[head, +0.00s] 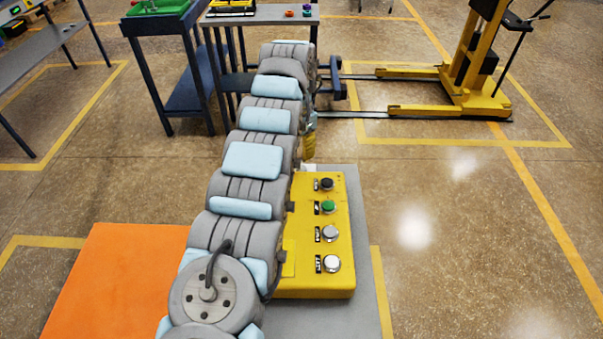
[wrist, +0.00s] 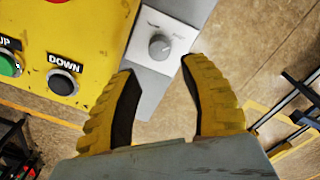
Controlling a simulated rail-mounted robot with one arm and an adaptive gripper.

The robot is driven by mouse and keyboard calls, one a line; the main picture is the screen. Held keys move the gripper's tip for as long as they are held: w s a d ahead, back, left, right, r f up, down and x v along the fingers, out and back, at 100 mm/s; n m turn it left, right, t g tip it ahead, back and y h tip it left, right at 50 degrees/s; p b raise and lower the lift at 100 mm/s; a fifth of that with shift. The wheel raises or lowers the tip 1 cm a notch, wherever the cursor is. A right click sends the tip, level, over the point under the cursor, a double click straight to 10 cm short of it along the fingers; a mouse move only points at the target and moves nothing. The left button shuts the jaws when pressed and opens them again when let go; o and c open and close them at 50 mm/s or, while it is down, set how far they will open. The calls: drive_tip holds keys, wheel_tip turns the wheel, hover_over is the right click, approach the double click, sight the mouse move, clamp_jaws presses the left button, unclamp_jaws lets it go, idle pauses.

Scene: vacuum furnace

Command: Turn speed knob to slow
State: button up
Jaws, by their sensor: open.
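The speed knob (wrist: 160,46) is a small grey round knob on a white plate (wrist: 168,28) with faint markings too small to read. It shows in the upper middle of the wrist view. My gripper (wrist: 158,68) has yellow ribbed fingers with dark inner pads. It is open and empty. The knob lies just beyond the fingertips, between their lines, with no visible contact. In the head view my arm mostly hides the gripper, and the knob cannot be made out.
A yellow control box (head: 318,240) carries a black button (head: 326,184), a green button (head: 328,207) and two grey ones. The wrist view shows its DOWN button (wrist: 62,82) left of my fingers. A yellow lift truck (head: 470,85) stands at the back right; open floor lies right of the box.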

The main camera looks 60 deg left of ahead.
sight(302, 168)
drive_tip(key=f, duration=0.4)
drive_tip(key=f+b, duration=0.1)
drive_tip(key=f, duration=0.3)
drive_tip(key=shift+d, duration=0.2)
drive_tip(key=shift+r, duration=0.1)
clamp_jaws()
